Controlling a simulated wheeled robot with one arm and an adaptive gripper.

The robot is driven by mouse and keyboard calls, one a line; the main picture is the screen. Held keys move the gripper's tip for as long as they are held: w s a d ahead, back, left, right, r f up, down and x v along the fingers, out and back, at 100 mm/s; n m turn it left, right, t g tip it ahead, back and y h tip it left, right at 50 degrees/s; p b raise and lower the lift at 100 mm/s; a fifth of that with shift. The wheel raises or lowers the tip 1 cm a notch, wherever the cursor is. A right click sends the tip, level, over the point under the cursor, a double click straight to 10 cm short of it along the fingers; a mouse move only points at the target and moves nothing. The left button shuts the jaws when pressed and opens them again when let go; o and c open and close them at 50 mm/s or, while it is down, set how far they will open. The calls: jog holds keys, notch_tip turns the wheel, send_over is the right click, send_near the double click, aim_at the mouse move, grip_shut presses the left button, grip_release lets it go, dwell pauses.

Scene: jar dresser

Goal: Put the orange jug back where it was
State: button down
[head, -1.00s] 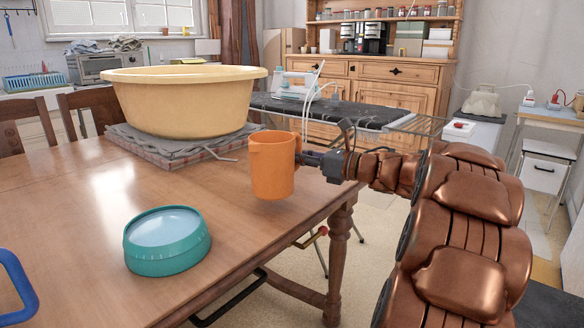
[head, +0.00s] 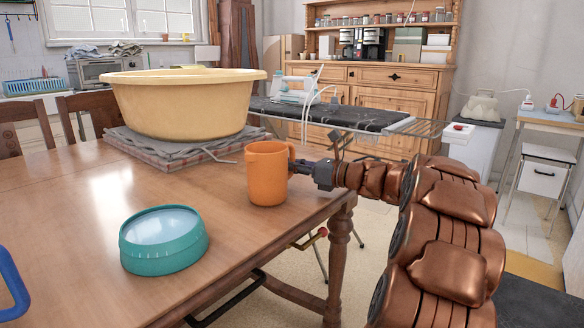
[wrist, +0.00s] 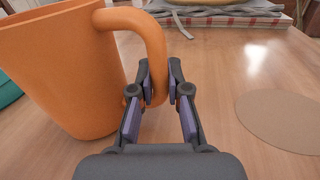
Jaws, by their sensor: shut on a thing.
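The orange jug (head: 267,175) is upright at the right edge of the wooden table, its base at or just above the tabletop; I cannot tell if it touches. My gripper (head: 297,166) reaches in from the right and is shut on the jug's handle. In the wrist view, the jug (wrist: 62,70) fills the left side, and its handle (wrist: 150,40) runs down between the fingers of my gripper (wrist: 160,90). A flat round tan patch (wrist: 285,120) lies on the table right of the gripper in the wrist view; I cannot pick it out in the head view.
A teal round container (head: 163,245) stands on the table (head: 75,215) at front left. A blue handle-like thing (head: 12,285) is at the left edge. An ironing board (head: 345,118) stands beyond the table.

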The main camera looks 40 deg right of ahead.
jog(key=shift+f, duration=0.1)
jog(key=c, duration=1.1)
grip_release()
jog(key=shift+c, duration=0.2)
jog(key=shift+s+r, duration=0.1)
jog(key=shift+r, duration=0.15)
jog(key=p+v, duration=0.2)
jog(key=v, duration=1)
jog(key=shift+f, duration=0.1)
